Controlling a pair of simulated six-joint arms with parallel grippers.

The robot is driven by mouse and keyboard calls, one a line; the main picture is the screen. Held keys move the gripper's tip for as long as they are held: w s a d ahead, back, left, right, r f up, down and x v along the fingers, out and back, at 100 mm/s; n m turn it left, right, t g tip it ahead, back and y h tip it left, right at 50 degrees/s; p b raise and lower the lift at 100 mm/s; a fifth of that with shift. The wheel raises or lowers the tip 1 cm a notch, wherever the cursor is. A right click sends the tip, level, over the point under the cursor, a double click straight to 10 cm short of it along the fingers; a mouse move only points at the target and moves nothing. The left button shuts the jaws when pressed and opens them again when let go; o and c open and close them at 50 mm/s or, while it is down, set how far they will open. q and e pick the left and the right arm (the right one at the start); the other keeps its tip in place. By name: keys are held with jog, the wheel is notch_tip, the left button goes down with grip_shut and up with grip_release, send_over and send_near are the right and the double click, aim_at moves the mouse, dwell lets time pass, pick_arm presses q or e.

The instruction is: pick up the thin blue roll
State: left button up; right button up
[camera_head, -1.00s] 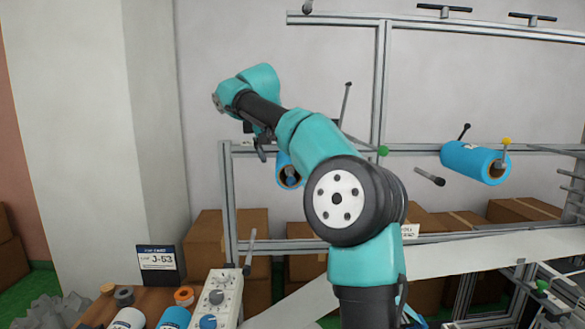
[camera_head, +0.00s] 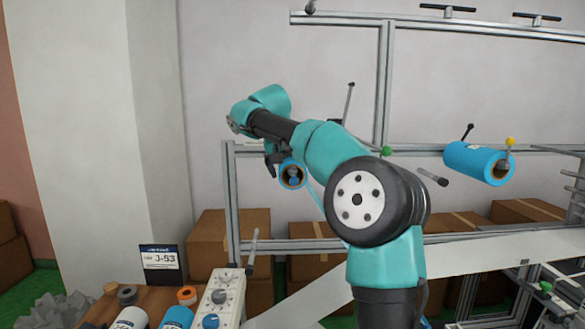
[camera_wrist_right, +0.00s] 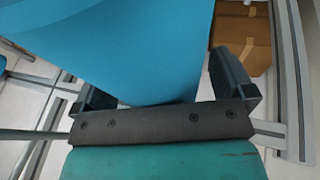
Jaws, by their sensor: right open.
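A blue roll (camera_head: 292,176) with a brown core hangs on the rack at the middle of the head view, partly behind my right arm. My right gripper (camera_head: 271,158) is by its left side there. In the right wrist view, a large blue roll surface (camera_wrist_right: 135,45) lies between the two dark fingers of my open right gripper (camera_wrist_right: 163,85). I cannot tell whether the fingers touch it. A thicker blue roll (camera_head: 475,162) sits on the rack at right. My left gripper is out of view.
A metal frame (camera_head: 232,195) and a green-knobbed lever (camera_head: 386,152) stand close to my right arm. Cardboard boxes (camera_head: 215,240) stand behind. At lower left are a control box (camera_head: 222,300), a J-53 sign (camera_head: 160,262) and a table with small rolls (camera_head: 187,296).

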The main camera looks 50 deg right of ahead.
jog(key=shift+c, duration=0.2)
jog(key=c, duration=0.9)
jog(key=shift+r, duration=0.2)
